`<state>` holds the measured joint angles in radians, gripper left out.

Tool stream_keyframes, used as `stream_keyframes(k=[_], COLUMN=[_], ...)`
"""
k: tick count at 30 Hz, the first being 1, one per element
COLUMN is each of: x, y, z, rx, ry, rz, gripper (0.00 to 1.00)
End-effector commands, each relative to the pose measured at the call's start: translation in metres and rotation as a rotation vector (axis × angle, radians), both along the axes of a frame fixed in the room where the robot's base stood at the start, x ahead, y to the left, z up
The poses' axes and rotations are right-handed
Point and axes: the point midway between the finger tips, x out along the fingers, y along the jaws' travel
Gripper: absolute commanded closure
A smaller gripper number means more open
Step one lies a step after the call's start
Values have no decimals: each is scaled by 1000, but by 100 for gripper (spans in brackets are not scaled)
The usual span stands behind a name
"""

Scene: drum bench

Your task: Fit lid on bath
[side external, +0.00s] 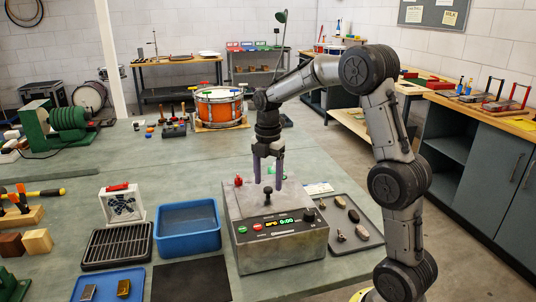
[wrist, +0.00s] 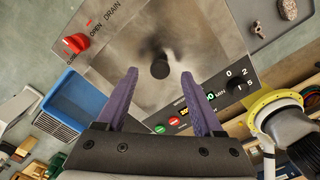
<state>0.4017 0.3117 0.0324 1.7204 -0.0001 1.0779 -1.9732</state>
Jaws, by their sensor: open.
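The bath is a grey metal box (side external: 275,252) with a lit control panel on the front of the bench. It also fills the top of the wrist view. A flat metal lid with a black knob (side external: 267,190) lies over its top; the knob shows in the wrist view (wrist: 160,68). I cannot tell whether the lid is fully seated. A red drain lever (wrist: 75,43) is at the bath's left side. My gripper (side external: 267,183) is open and empty, pointing down just above the knob. In the wrist view the knob appears beyond and between the purple fingertips (wrist: 157,76).
A blue tub (side external: 187,230) and a black drain rack (side external: 117,246) stand left of the bath. A dark mat (side external: 191,281) lies in front of the tub. A dark tray (side external: 350,222) with several small parts is close on the right.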

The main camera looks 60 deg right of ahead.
Motion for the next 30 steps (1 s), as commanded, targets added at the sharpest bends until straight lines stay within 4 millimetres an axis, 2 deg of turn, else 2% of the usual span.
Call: stream_keyframes(k=[6, 12, 18, 24, 26, 29, 30], x=[1, 1, 0, 0, 1, -4, -12], y=[0, 0, 0, 2, 7, 23, 33], z=[50, 89, 111, 117, 123, 145, 154], rx=[-3, -3, -1, -1, -6, -25, -30], ry=[-7, -6, -2, -2, -14, -63, -79], rz=[0, 0, 0, 4, 17, 49, 66], gripper=[31, 31, 31, 31, 31, 31, 31])
